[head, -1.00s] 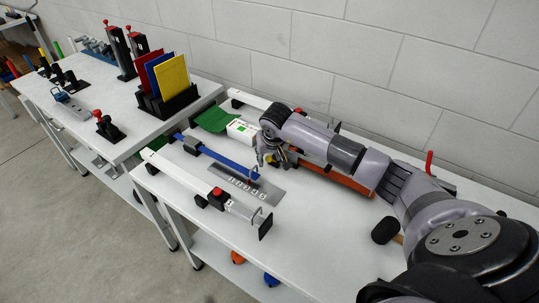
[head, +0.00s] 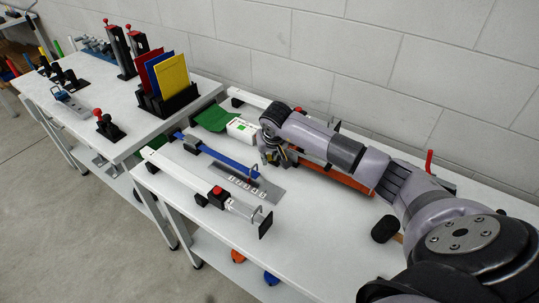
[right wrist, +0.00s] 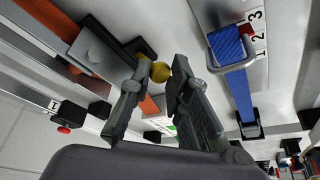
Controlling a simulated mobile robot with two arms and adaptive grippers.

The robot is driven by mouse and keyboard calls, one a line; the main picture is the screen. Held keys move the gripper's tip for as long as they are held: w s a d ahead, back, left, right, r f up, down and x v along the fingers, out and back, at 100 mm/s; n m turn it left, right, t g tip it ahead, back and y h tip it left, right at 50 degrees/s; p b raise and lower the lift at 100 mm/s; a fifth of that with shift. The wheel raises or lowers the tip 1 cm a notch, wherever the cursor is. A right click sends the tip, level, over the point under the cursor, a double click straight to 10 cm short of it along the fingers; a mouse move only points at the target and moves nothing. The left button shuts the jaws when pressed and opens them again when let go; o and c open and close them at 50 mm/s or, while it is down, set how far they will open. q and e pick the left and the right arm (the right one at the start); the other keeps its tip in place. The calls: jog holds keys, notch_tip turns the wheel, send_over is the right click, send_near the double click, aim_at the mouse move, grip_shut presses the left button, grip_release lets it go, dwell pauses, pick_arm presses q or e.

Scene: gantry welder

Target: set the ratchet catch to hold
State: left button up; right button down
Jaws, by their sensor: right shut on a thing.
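My right gripper (head: 277,158) is low over the bench, between the blue bar and the orange bar. In the right wrist view its fingers (right wrist: 160,82) are shut on a small yellow ball knob (right wrist: 161,71), which shows between the fingertips. I take the knob to be the ratchet catch's handle; its mounting is hidden by the gripper in the head view. A grey block (right wrist: 98,50) sits on the orange bar (right wrist: 50,18) close to the knob. The orange bar also shows in the head view (head: 350,182). My left gripper is not in view.
The blue bar (head: 232,160) and its numbered plate (head: 262,194) lie left of the gripper. A white rail with a red button (head: 217,190) lies at the front. A white box (head: 241,129) stands behind.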

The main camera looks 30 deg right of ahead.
jog(key=d+y+b, duration=0.1)
jog(key=y+b, duration=0.1)
jog(key=b, duration=0.1)
jog(key=w+d+g+y+b, duration=0.1)
jog(key=y+b, duration=0.1)
jog(key=b, duration=0.1)
jog(key=d+r+m+g+y+b, duration=0.1)
jog(key=b, duration=0.2)
jog(key=shift+w+d+y, duration=0.35)
jog(key=shift+d+y, duration=0.05)
jog(key=shift+w+d+r+g+y+b, duration=0.2)
jog(key=shift+d+g+y+b, duration=0.45)
jog(key=shift+b, duration=1)
jog(key=shift+t, duration=0.25)
jog(key=c, duration=1.5)
grip_release()
jog(key=shift+a, duration=0.1)
